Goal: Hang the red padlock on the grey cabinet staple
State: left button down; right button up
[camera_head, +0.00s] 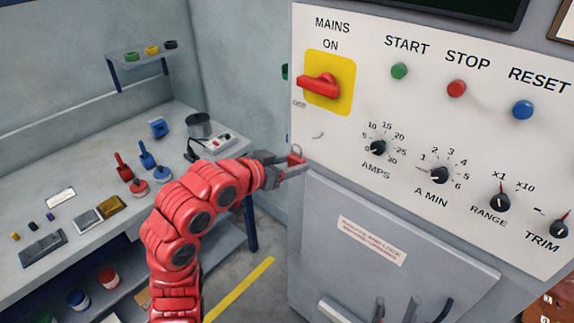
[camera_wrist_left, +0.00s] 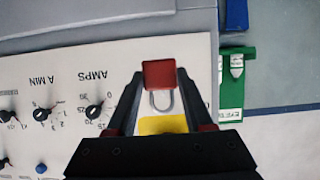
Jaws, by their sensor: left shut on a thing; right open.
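My left gripper (camera_head: 292,167) is shut on the red padlock (camera_head: 297,160), in front of the cabinet's white panel. In the left wrist view the padlock's red body (camera_wrist_left: 159,74) sits between the fingertips (camera_wrist_left: 158,82). Its grey shackle (camera_wrist_left: 162,102) shows as a loop beside the body. A small grey curved piece (camera_head: 318,135) lies on the panel just above and right of the padlock, apart from it; I cannot tell for sure that it is the staple. My right gripper (camera_head: 411,309) shows only its fingers at the bottom edge, open and empty.
A red rotary switch (camera_head: 319,86) on a yellow plate (camera_head: 344,70) is above the padlock. Knobs and buttons fill the panel to the right. A grey cabinet door (camera_head: 400,250) is below. A bench (camera_head: 85,165) with tools and padlocks stands left.

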aim_at(321, 150)
pick_arm(q)
jog(key=shift+r+x, duration=0.25)
jog(key=shift+x, duration=0.95)
jog(key=shift+w+d+f+b, duration=0.1)
jog(key=shift+w+d+b, duration=0.05)
jog(key=shift+w+d, duration=0.45)
jog(key=shift+w+d+b, duration=0.15)
jog(key=shift+w+d, duration=0.25)
jog(key=shift+w, duration=0.4)
jog(key=shift+w+d+f+b, duration=0.1)
jog(key=shift+w+d+b, duration=0.05)
jog(key=shift+w+d, duration=0.45)
jog(key=shift+w+d+f+b, duration=0.3)
jog(key=shift+w+f+b, duration=0.35)
jog(key=shift+b, duration=0.45)
jog(key=shift+r, duration=0.1)
jog(key=shift+c, duration=1)
grip_release()
jog(key=shift+a, duration=0.1)
